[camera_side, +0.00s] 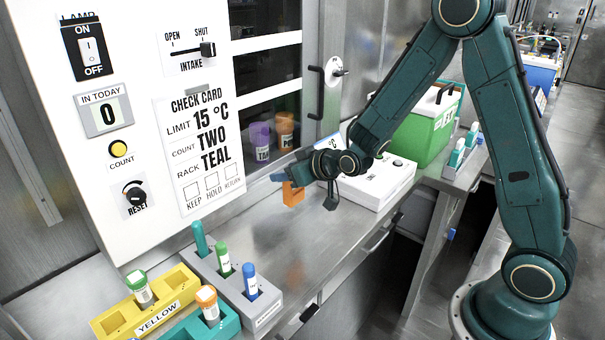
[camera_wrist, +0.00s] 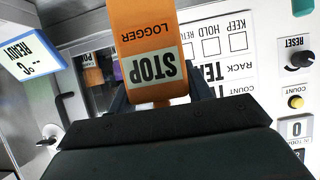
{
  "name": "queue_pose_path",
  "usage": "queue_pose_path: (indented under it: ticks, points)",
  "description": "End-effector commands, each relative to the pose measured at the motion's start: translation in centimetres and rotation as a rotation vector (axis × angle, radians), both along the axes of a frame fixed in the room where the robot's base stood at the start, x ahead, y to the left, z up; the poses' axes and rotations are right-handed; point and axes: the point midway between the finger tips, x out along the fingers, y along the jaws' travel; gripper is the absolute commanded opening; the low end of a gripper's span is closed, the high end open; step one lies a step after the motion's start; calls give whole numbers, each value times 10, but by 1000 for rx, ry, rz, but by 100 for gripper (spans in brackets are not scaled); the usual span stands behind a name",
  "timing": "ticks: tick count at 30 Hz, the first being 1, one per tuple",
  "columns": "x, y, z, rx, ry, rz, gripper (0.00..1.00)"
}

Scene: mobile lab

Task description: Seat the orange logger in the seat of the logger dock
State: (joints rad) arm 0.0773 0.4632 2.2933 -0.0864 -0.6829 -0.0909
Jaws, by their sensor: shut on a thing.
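The orange logger (camera_side: 292,194) is in the jaws of my gripper (camera_side: 288,181), held above the steel bench. In the wrist view the logger (camera_wrist: 152,28) reads LOGGER and carries a STOP display, upside down in the picture. The dark fingers of my gripper (camera_wrist: 160,92) lie on either side of it. A low white box (camera_side: 378,193) with a dark round button on top stands behind my wrist and looks like the logger dock. My arm hides part of it, and I cannot make out its seat. A tilted READY display (camera_wrist: 32,57) shows in the wrist view.
A yellow rack (camera_side: 108,322), a teal rack (camera_side: 222,325) and a grey rack (camera_side: 268,304) hold capped tubes at the front left. A white control panel (camera_side: 150,60) rises behind them. A green box (camera_side: 425,135) stands beyond the white box. The bench below my gripper is clear.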

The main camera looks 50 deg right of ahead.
Motion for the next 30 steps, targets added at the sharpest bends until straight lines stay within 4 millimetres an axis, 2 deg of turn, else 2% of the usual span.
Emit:
queue_pose_path:
  ticks: [1,6,15,21,30]
  points:
    - [1,0,12,-1,-7,0,22]
    - [1,0,40,-2,-6,1,22]
    - [1,0,74,-1,-3,0,22]
    - [0,0,82,0,-1,0,22]
    - [0,0,83,-1,0,0,22]
